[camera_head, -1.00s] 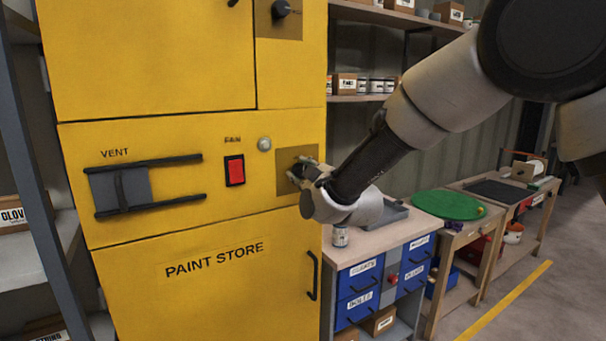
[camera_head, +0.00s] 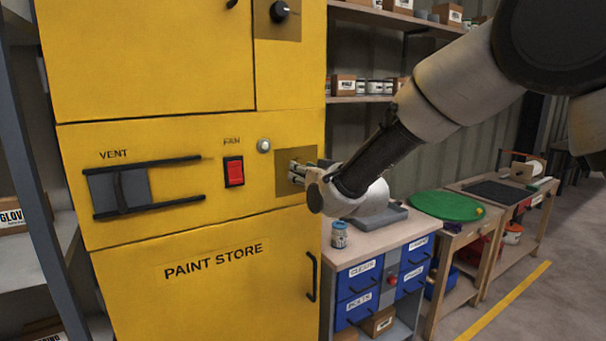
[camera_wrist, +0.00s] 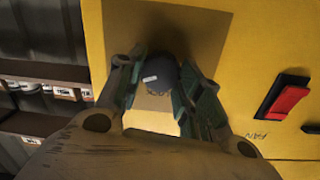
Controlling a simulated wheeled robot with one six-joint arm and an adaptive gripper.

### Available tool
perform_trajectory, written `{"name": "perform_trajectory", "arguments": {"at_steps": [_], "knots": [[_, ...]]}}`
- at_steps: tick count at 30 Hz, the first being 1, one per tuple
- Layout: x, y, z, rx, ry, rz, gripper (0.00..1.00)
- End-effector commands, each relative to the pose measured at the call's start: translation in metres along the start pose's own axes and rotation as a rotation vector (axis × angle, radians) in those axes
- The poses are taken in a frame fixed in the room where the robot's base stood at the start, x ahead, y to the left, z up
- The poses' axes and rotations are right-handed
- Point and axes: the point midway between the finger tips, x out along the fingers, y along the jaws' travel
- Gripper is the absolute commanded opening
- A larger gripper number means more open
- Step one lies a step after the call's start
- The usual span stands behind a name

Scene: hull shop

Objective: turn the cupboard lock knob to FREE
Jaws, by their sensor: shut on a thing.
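The yellow paint store cupboard (camera_head: 215,290) stands at the left of the head view. A dark round knob (camera_wrist: 157,68) with a short white mark sits on a brownish plate (camera_wrist: 205,35) in the wrist view. My gripper (camera_wrist: 160,88) is shut on this knob, with a finger on either side. In the head view my gripper (camera_head: 298,174) is at the plate on the cupboard's right side and hides the knob. Faint lettering below the knob in the wrist view is too small to read.
A second dark knob (camera_head: 280,11) is on an upper plate. A red fan switch (camera_head: 234,171), a round pale button (camera_head: 264,146) and the vent slider (camera_head: 120,190) are to the left. A workbench with a small jar (camera_head: 339,235) stands to the right.

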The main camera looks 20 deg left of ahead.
Motion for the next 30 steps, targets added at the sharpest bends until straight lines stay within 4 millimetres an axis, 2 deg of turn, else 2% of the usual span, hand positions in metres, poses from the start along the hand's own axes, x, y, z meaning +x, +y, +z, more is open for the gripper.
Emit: {"name": "perform_trajectory", "arguments": {"at_steps": [6, 15, 30], "knots": [[-0.0004, 0.0014, 0.0022, 0.176, -0.014, -0.012, 0.12], [-0.0004, 0.0024, 0.0023, 0.347, -0.023, -0.024, 0.12], [-0.0003, 0.0027, 0.0023, 0.420, -0.026, -0.029, 0.12]]}}
